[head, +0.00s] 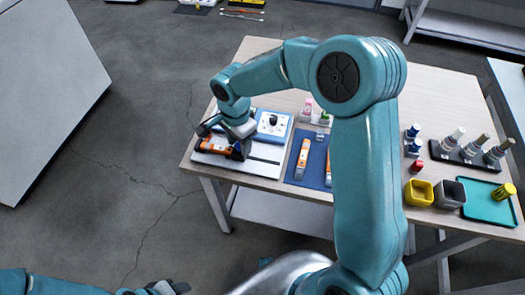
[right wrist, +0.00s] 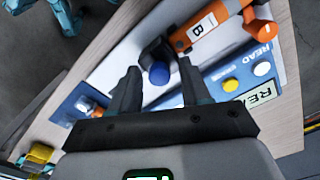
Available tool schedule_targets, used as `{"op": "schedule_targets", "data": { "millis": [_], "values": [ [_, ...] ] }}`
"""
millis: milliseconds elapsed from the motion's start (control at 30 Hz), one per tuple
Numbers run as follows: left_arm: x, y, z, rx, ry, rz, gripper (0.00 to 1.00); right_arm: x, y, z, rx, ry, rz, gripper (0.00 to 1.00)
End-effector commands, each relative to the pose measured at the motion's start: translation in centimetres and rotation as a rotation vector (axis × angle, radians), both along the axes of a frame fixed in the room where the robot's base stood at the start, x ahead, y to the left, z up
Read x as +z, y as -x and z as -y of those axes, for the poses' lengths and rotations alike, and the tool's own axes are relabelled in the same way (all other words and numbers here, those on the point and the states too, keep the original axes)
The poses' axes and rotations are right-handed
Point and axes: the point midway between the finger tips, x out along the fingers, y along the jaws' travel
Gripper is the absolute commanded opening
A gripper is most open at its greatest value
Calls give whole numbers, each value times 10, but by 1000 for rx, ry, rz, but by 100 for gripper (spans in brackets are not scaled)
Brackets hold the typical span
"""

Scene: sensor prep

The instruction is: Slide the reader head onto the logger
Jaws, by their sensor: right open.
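My right gripper (head: 226,141) is over the white board at the table's left end. In the right wrist view its two fingers (right wrist: 158,68) are apart, with a dark piece with a round blue knob (right wrist: 159,74), apparently the reader head, showing between their tips. I cannot tell whether they touch it. An orange logger marked B (right wrist: 208,27) lies just beyond the dark piece; it also shows in the head view (head: 213,145). Whether the two meet is unclear. My left gripper (head: 170,288) is at the bottom left, away from the table; its jaw is too small to judge.
A blue panel marked READ (right wrist: 218,89) with yellow and white buttons is beside the board. A blue mat (head: 314,168) with orange loggers lies to its right. Bottles, yellow (head: 419,193) and grey cups, and a teal tray (head: 481,210) stand at the right.

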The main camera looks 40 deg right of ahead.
Motion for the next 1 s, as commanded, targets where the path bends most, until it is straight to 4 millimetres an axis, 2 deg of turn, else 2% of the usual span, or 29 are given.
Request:
{"op": "schedule_targets", "data": {
  "millis": [167,1000],
  "values": [
    [4,0,0,0,0,0,50,5,0,0,0,0,-1,47],
    [44,0,0,0,0,0,50,69,0,0,0,-1,-2,47]
  ]
}}
